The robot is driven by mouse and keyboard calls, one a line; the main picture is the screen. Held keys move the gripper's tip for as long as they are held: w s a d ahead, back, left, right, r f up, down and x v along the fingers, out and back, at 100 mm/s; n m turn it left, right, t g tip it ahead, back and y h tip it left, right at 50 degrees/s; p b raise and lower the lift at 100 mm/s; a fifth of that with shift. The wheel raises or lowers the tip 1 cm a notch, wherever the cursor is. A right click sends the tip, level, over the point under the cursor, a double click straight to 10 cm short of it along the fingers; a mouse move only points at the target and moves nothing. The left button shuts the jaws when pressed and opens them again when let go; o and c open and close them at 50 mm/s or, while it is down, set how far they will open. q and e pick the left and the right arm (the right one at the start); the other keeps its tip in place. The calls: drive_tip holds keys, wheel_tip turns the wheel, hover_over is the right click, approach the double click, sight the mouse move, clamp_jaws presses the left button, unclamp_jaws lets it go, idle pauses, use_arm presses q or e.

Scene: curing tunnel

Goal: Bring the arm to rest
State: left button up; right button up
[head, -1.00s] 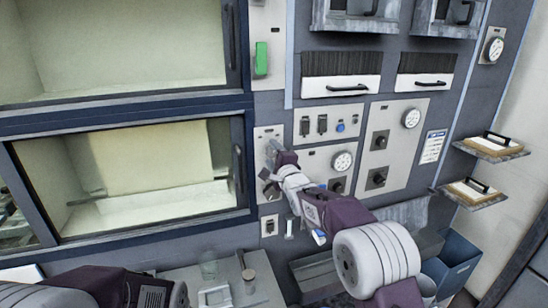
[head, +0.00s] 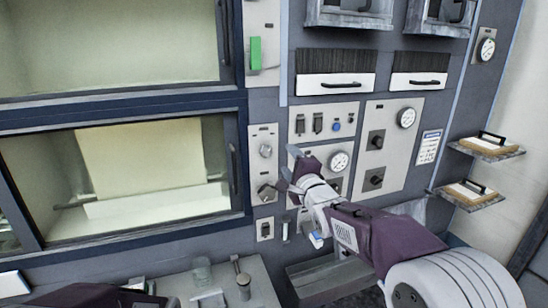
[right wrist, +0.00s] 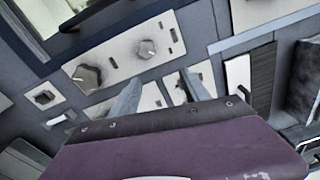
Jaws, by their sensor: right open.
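My right arm reaches up from the lower right in the head view. My right gripper (head: 289,164) is open with nothing between its fingers. It is in front of the grey machine wall, just right of the narrow knob panel (head: 265,135). In the right wrist view the two grey fingers of the right gripper (right wrist: 158,90) stand apart, with the knob panel (right wrist: 120,57) beyond them. Whether the fingertips touch the wall I cannot tell.
A lit tunnel window (head: 150,165) lies left of the knob panel. A gauge panel (head: 378,150) is right of the gripper. Two small shelves (head: 487,150) (head: 468,201) jut out at the right. A grey counter (head: 262,286) with a glass (head: 202,268) lies below.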

drive_tip(key=s+d+f+n+g+h, duration=0.25)
drive_tip(key=s+d+f+g, duration=0.45)
drive_tip(key=f, duration=0.5)
drive_tip(key=s+d+f+n+g+h, duration=0.25)
drive_tip(key=s+d+f, duration=0.25)
drive_tip(key=s+f, duration=0.55)
drive_tip(key=s+f+n+g, duration=0.3)
drive_tip(key=s+f+n, duration=0.2)
drive_tip(key=s, duration=0.3)
drive_tip(key=s+f+n+g, duration=0.4)
drive_tip(key=s+f+n, duration=0.2)
drive_tip(key=s, duration=0.3)
drive_tip(key=shift+f+n, duration=0.3)
drive_tip(key=shift+n, duration=0.1)
